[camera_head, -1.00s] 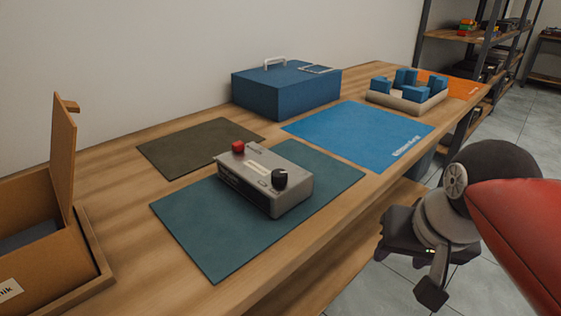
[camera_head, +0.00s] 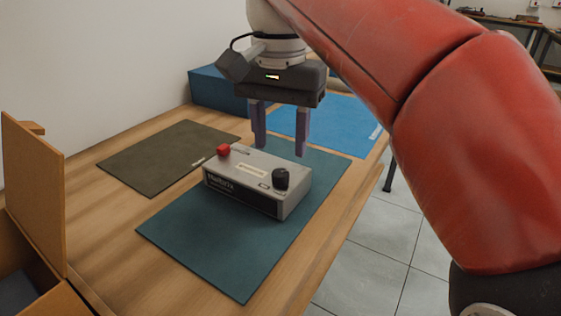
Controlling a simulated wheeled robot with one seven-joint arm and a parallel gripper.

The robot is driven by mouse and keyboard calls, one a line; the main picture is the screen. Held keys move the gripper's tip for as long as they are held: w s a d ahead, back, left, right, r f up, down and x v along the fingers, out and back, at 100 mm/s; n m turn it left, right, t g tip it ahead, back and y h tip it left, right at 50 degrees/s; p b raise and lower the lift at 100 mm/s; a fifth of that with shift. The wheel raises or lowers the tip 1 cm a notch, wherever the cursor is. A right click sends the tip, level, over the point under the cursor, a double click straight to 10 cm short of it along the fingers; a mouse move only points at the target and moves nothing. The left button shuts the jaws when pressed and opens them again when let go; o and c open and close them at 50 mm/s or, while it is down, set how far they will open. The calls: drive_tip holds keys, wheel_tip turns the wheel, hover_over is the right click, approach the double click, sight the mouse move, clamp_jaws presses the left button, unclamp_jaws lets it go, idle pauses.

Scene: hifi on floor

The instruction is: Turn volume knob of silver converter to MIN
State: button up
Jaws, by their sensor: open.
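The silver converter (camera_head: 254,183) is a grey box lying on the dark teal mat (camera_head: 205,241) on the wooden workbench. Its black volume knob (camera_head: 281,179) stands on the top at the right, and a red button (camera_head: 224,150) is at the top left. The knob's pointer and any MIN mark are too small to read. My gripper (camera_head: 281,150) is above and behind the converter, pointing down. Its two fingers are apart with nothing between them, and it does not appear to touch the knob.
A wooden box with a raised lid (camera_head: 35,195) stands at the left. A blue case (camera_head: 216,92) is at the back, partly behind my gripper. An olive mat (camera_head: 169,157) and a bright blue mat (camera_head: 345,127) are clear where visible. The bench's right edge drops to a tiled floor.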

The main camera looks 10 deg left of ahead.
sight(281, 172)
wheel_tip(281, 172, down, 5)
drive_tip(key=shift+f+b, duration=0.2)
drive_tip(key=shift+b, duration=0.5)
drive_tip(key=c, duration=1)
